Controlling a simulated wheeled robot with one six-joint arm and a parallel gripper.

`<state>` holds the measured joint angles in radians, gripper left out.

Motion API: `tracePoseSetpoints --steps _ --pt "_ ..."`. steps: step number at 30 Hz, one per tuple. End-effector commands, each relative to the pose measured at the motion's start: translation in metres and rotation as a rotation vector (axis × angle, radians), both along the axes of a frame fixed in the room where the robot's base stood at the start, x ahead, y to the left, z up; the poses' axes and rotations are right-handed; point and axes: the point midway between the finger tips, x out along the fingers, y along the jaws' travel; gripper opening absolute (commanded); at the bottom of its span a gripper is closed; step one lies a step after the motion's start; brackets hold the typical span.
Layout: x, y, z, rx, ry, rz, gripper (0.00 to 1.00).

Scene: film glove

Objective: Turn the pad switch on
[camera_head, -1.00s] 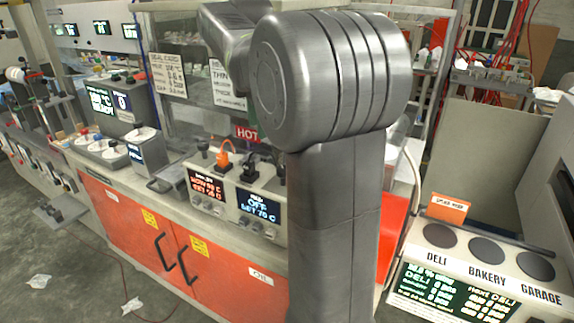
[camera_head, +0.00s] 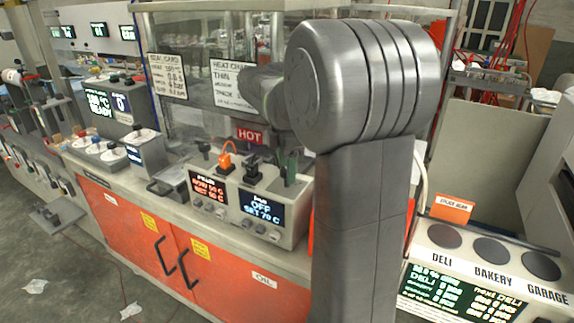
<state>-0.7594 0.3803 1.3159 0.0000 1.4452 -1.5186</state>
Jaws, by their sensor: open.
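The control box (camera_head: 225,217) stands on the counter left of my arm and has two lit displays. The right display (camera_head: 262,207) appears to read PAD, OFF, SET 70 C. A black switch (camera_head: 252,168) stands on the box top above and behind that display; its exact tilt is hard to tell. An orange switch (camera_head: 226,158) stands to its left, above the red-lettered left display (camera_head: 208,188). My arm's large grey joint and upright link fill the middle right. A forearm part points away left, behind the joint. My gripper is hidden from view.
A dark greenish upright piece (camera_head: 291,168) stands at the box's right end, close to my arm. A red HOT sign (camera_head: 249,135) and a clear-walled enclosure (camera_head: 185,105) are behind. A metal tray (camera_head: 172,183) sits left. A panel with round dark pads (camera_head: 490,250) is right.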

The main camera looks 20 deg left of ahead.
Motion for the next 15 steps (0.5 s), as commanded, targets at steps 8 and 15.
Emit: tracePoseSetpoints --steps 8,15 --pt "-0.0001 -0.0001 0.0003 0.000 0.000 0.000 0.09" --pt "-0.0001 -0.0001 0.0010 -0.001 0.001 -0.015 0.09"
